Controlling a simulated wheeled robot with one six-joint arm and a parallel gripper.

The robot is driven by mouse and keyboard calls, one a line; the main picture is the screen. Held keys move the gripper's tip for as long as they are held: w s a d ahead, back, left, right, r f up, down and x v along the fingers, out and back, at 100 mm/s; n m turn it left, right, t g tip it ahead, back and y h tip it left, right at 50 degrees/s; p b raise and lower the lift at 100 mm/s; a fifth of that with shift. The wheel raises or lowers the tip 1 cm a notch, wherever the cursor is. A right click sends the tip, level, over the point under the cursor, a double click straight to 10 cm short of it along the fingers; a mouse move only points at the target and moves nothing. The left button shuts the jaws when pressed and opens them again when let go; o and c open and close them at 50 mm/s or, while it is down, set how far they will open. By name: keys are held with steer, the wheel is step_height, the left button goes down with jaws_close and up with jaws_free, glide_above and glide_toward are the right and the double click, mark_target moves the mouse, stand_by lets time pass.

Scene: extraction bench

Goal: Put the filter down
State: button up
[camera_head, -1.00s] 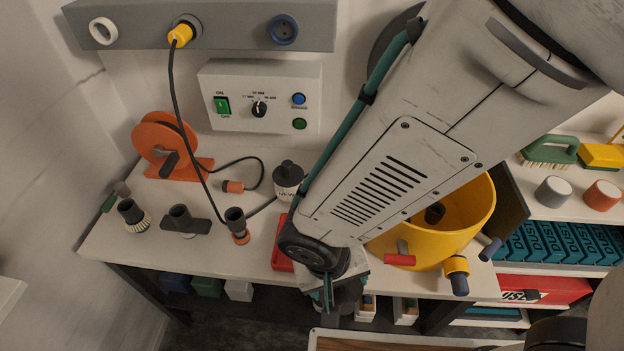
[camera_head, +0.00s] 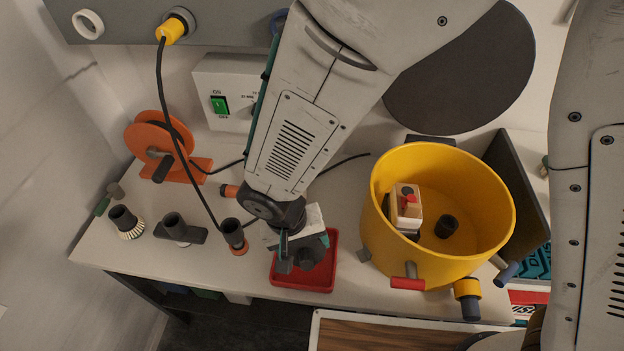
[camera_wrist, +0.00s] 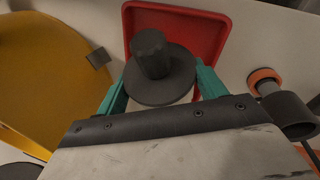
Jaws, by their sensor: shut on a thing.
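My gripper (camera_head: 304,246) is shut on a dark grey filter, a round disc with a knob-like cylinder, best seen in the wrist view (camera_wrist: 160,80). The two teal fingers hold it from either side. Only part of the held filter (camera_head: 306,258) shows in the head view, below the wrist. A red tray (camera_head: 302,287) lies on the bench at its front edge. The filter appears over the tray in both views; I cannot tell if it touches the tray floor. The tray's back part is partly hidden by my gripper.
A yellow drum (camera_head: 380,235) stands right of the tray, holding a block with a red part (camera_head: 407,200). Dark fittings (camera_head: 232,234) stand to the left. A black cable runs down from a yellow plug (camera_head: 171,30). An orange reel (camera_head: 150,130) stands at back left.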

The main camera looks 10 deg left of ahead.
steer(key=shift+f, duration=0.65)
steer(key=shift+f, duration=0.1)
steer(key=o, duration=1.2)
steer(key=v, duration=1.2)
steer(key=shift+d, duration=0.1)
